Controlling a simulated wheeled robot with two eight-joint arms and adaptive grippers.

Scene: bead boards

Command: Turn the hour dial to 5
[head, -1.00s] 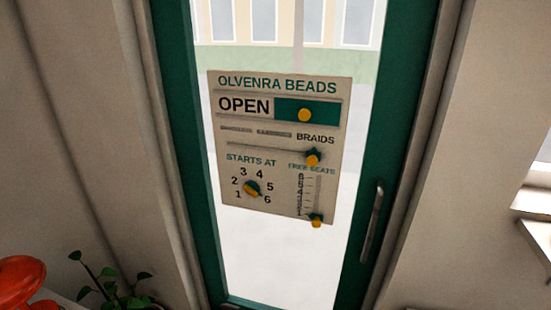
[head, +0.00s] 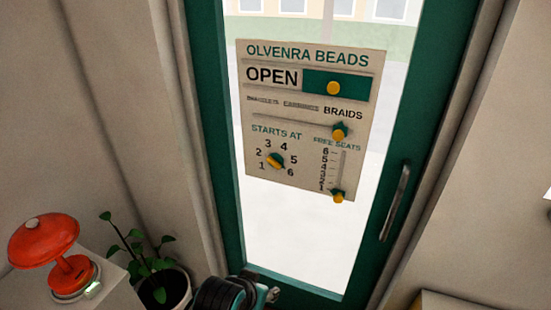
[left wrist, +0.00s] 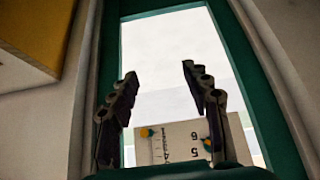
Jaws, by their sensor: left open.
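The sign board (head: 309,190) hangs on the glass of a green-framed door. Its hour dial (head: 275,160), a yellow knob with a dark teal pointer, sits under STARTS AT with numbers 1 to 6 around it. The pointer's exact number is too small to tell. My left gripper (head: 273,294) is at the bottom of the head view, below the board and apart from it. In the left wrist view the gripper (left wrist: 160,80) is open and empty, with the board upside down beyond it and the dial (left wrist: 207,145) near the right finger.
The board also has an OPEN slider (head: 333,88), a BRAIDS slider (head: 339,131) and a FREE SEATS slider (head: 338,196). A door handle (head: 395,203) is at the right. A red lamp (head: 45,240) and a potted plant (head: 160,285) stand at lower left.

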